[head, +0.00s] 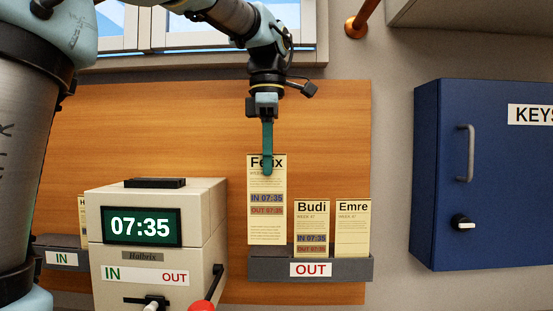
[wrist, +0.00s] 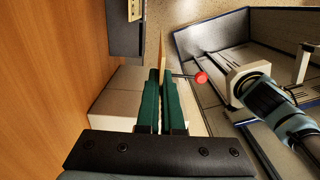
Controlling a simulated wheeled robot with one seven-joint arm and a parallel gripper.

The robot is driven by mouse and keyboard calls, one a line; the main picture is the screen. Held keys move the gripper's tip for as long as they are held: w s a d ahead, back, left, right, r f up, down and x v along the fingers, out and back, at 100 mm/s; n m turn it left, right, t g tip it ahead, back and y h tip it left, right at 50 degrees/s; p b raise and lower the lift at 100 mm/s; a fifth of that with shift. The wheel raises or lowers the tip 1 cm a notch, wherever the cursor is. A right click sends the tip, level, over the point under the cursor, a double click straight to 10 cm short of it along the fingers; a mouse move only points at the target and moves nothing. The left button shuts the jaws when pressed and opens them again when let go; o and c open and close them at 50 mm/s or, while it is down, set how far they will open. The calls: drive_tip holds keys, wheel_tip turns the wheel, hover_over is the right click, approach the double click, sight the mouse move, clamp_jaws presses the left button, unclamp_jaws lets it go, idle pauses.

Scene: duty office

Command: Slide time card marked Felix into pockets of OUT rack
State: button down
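The time card marked Felix (head: 266,222) is cream with blue and red stamped lines. It hangs upright from my gripper (head: 267,170), which is shut on its top edge. In the wrist view the card (wrist: 162,48) shows edge-on between the green fingers (wrist: 160,105). The dark grey OUT rack (head: 345,269) holds the Budi card (head: 311,222) and Emre card (head: 352,225). In the head view Felix's lower edge shows just above the rack's left end. In the wrist view it stands to the right of the rack (wrist: 125,40), on the side away from the board.
The beige time clock (head: 205,225) stands left of the rack, with a red-knobbed lever (head: 203,304). An IN rack (head: 62,257) is partly hidden behind it. A blue key cabinet (head: 440,170) is at right. The wooden board (head: 160,120) lies behind.

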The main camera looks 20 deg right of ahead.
drive_tip(key=w+d+f+b, duration=0.2)
drive_tip(key=w+f+b, duration=0.2)
drive_tip(key=f, duration=0.4)
drive_tip(key=shift+w+f+b, duration=0.25)
drive_tip(key=shift+f+b, duration=0.1)
drive_tip(key=shift+b, duration=0.05)
idle(1.5)
idle(0.4)
drive_tip(key=c, duration=1)
unclamp_jaws()
wheel_tip(320, 180, up, 8)
drive_tip(key=shift+f, duration=0.25)
